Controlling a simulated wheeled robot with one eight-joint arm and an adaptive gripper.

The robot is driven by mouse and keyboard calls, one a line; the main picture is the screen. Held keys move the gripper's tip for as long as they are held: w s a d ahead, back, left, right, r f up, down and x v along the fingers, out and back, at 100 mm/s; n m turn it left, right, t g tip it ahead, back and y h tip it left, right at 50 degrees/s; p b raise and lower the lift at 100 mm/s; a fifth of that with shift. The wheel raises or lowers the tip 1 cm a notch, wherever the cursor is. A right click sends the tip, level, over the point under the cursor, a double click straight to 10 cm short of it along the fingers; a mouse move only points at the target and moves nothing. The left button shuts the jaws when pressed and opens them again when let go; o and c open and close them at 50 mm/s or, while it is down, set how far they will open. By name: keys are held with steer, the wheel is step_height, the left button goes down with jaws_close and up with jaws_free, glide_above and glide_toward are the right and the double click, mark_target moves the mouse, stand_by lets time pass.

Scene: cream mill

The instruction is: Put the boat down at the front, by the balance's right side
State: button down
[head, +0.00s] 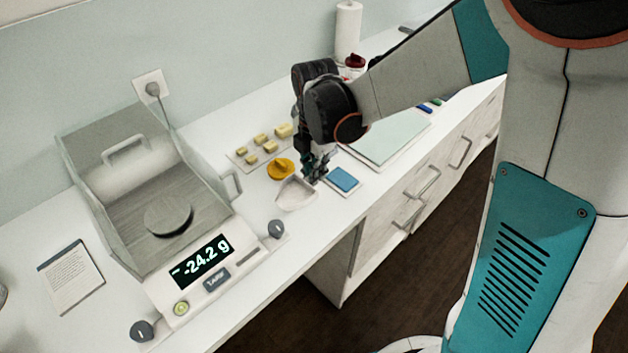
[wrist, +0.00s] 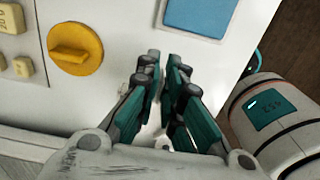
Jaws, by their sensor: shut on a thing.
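The boat (head: 296,194) is a small white open dish, just right of the balance in the head view, near the counter's front edge. My gripper (head: 315,177) is shut on its right rim and points down. I cannot tell whether the boat touches the counter. In the wrist view my gripper's fingers (wrist: 167,78) hide most of the boat. The balance (head: 203,277) has a grey draft shield, an empty round pan (head: 168,215) and a display reading -24.2 g. A knob (head: 276,229) sits at its front right corner.
A yellow round piece with a grip (head: 281,169) lies behind the boat; a tray of yellow weights (head: 243,156) is farther back. A blue pad (head: 343,179) lies right of the gripper, near a pale green mat (head: 385,139). Bare counter lies between boat and balance.

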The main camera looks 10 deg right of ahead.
steer(key=shift+f+b, duration=0.6)
steer(key=shift+f, duration=1.25)
steer(key=shift+f, duration=0.1)
steer(key=c, duration=1.7)
jaws_free()
